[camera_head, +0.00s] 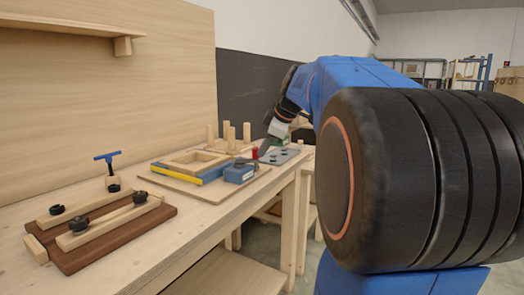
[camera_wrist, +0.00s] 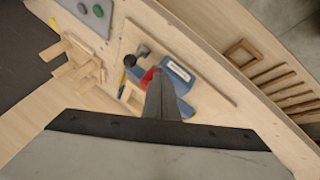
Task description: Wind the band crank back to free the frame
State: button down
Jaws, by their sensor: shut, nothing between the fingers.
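The wooden frame (camera_head: 192,161) lies on a board on the bench with a yellow and blue band along its side. The blue band tightener (camera_head: 239,173) sits at its right end, with a red crank knob (camera_head: 255,153) standing up. In the wrist view the tightener (camera_wrist: 178,77) and the red knob (camera_wrist: 149,76) show just past my fingers, and the frame (camera_wrist: 131,94) is partly hidden. My gripper (camera_head: 266,152) is shut and empty, close by the red knob. In the wrist view its fingers (camera_wrist: 159,80) overlap the crank area; I cannot tell whether they touch it.
A rack of upright wooden pegs (camera_head: 228,138) stands behind the frame. A grey plate with green and dark buttons (camera_head: 279,157) lies to the right. A dark board with knobbed clamping bars (camera_head: 105,224) and a blue T-handle tool (camera_head: 108,157) are at left. The front bench strip is clear.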

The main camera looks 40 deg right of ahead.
jog(key=w+d+n+y, duration=0.1)
jog(key=n+y, duration=0.1)
jog(key=n, duration=0.1)
jog(key=w+d+n+y, duration=0.1)
jog(key=n, duration=0.1)
jog(key=shift+w+d+g, duration=0.3)
jog(key=shift+d, duration=0.05)
jog(key=shift+w+d, duration=0.1)
dwell(0.4)
dwell(0.4)
